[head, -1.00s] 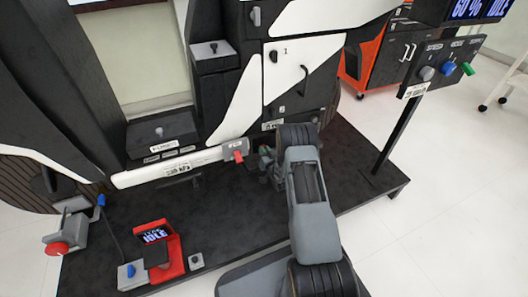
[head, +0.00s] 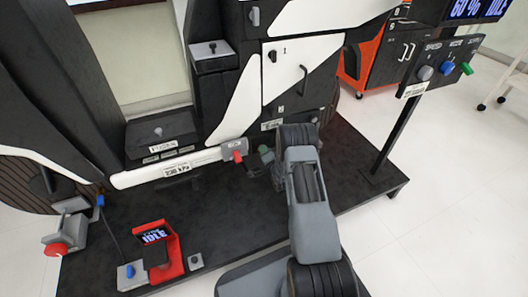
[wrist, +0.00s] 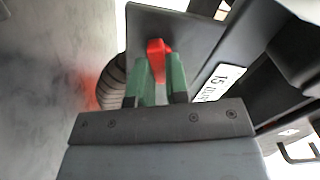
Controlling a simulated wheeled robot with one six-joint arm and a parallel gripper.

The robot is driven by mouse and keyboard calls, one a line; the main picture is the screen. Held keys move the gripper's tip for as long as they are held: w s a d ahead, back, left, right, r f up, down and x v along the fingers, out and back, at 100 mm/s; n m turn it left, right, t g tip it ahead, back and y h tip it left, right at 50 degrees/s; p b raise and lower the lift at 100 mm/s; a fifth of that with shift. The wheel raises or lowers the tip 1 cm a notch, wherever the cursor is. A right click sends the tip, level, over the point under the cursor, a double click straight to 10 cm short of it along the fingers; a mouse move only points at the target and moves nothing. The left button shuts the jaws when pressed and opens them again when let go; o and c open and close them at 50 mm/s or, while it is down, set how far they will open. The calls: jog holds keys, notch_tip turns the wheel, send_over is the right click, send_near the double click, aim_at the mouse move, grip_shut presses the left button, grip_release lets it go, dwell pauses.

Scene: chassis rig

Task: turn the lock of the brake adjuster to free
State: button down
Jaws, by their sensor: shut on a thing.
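The lock of the brake adjuster appears to be the red lever (head: 237,157) on the grey block (head: 234,147) at the right end of the white bar. In the wrist view, the red lever (wrist: 158,47) shows against a dark grey plate (wrist: 190,35), with a black ribbed part beside it. My gripper (wrist: 161,75) has green fingers, shut on the red lever, whose upper end sticks out beyond the tips. In the head view, my gripper (head: 263,154) is small and partly hidden by my wrist. I cannot read the lock's marked setting.
The white bar (head: 195,163) with a pressure label runs left from the block. A red display unit (head: 165,250) and a blue-knobbed box (head: 131,275) stand on the dark platform at the lower left. A control post (head: 397,130) stands at the right.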

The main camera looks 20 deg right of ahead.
jog(key=shift+f+m, duration=0.1)
jog(key=shift+m, duration=2)
jog(key=c, duration=1.1)
grip_release()
jog(key=s+p, duration=0.5)
jog(key=s, duration=0.8)
jog(key=shift+s, duration=0.4)
